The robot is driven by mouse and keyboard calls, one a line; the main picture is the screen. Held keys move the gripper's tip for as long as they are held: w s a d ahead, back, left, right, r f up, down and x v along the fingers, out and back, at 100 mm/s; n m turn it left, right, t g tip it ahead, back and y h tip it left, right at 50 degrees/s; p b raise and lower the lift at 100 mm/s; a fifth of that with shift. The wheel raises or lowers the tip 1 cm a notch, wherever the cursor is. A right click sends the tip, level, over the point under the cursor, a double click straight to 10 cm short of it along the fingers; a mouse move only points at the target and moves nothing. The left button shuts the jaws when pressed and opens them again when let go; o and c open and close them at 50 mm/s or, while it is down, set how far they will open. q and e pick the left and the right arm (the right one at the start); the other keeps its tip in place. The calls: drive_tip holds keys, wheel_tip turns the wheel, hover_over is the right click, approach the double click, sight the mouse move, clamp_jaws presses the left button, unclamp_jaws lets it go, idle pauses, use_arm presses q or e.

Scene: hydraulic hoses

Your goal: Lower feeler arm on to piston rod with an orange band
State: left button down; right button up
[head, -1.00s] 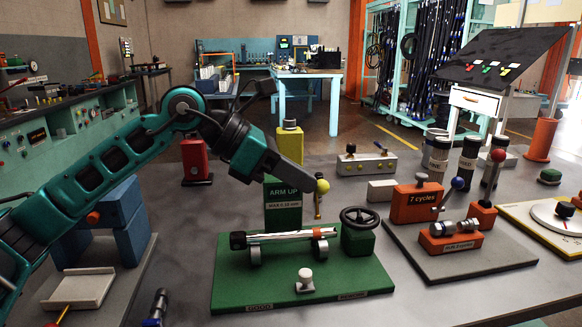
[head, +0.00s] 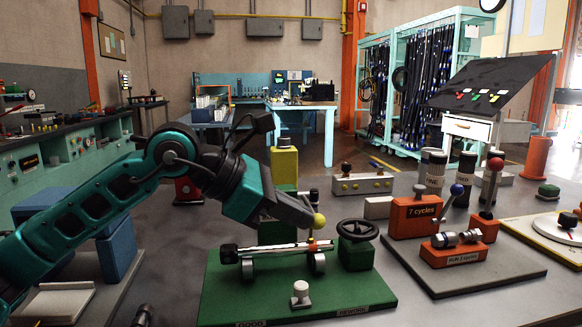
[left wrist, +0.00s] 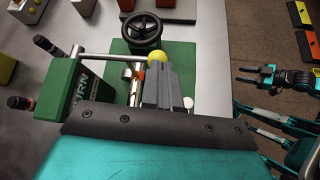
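The green test board (head: 225,305) carries a shiny piston rod (head: 272,248) lying across two grey rollers. A small orange part (head: 311,243) shows at the rod near its right end; it also shows in the left wrist view (left wrist: 139,74). The feeler arm's yellow ball knob (head: 319,220) is at the tips of my left gripper (head: 306,217), whose fingers look closed on it, just above the rod. The left wrist view shows the ball (left wrist: 157,58) at the fingertips. The fingers hide much of the feeler arm. My right gripper (left wrist: 240,82) is open and empty, off the board.
A black handwheel (head: 357,230) on a green block stands right of the rod. A white knob (head: 300,291) stands in front. A blue block (head: 118,252) stands at left.

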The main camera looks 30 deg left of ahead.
drive_tip(key=shift+r, duration=0.1)
drive_tip(key=shift+r+p, duration=0.6)
drive_tip(key=shift+p, duration=0.05)
